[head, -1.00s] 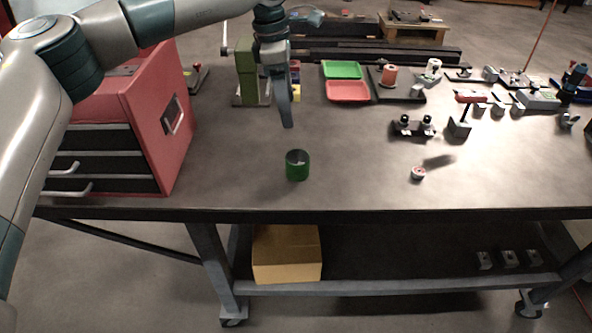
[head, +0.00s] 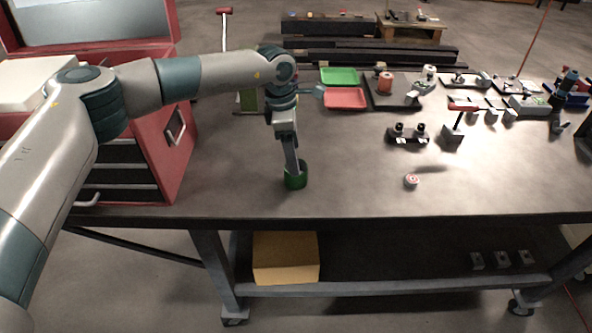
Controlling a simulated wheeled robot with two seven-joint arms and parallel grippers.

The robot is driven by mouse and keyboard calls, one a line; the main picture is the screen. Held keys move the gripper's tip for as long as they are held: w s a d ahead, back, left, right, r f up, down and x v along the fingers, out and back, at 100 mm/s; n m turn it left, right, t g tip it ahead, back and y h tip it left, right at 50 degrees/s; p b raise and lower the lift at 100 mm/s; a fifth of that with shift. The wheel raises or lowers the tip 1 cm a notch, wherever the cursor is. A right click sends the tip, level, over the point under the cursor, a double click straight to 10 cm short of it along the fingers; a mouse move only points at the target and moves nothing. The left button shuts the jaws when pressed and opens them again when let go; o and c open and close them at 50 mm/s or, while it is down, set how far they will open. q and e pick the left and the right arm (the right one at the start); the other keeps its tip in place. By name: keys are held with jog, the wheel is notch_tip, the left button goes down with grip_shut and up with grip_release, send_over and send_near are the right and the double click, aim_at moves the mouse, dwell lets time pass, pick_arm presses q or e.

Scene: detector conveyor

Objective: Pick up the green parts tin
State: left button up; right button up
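The green parts tin (head: 295,182) stands upright on the workbench (head: 350,190), near its front edge. My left gripper (head: 295,171) reaches down from above to the tin, and its fingertips overlap the tin's opening and rim. The fingers line up with each other in this view, so I cannot tell whether they are apart or closed on the tin's wall. They hide part of the rim and the inside. My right gripper is not in view.
A red tool chest (head: 165,150) stands left of the tin. A small red-and-white round piece (head: 411,181) lies to the right. Green (head: 339,76) and red (head: 346,98) trays and several fixtures stand farther back. The bench around the tin is clear.

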pick_arm(q)
jog(key=shift+f, duration=0.5)
jog(key=f+p, duration=0.2)
jog(key=p, duration=0.1)
jog(key=shift+s+d+f, duration=0.2)
jog(key=shift+s+f, duration=0.1)
jog(key=shift+s, duration=0.1)
notch_tip(320, 180, down, 2)
jog(key=shift+d+p, duration=0.15)
jog(key=shift+p, duration=0.35)
jog(key=shift+f, duration=0.3)
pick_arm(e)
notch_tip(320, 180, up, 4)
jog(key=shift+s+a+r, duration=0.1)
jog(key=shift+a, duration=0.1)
pick_arm(q)
jog(key=shift+c, duration=0.9)
jog(key=c, duration=1)
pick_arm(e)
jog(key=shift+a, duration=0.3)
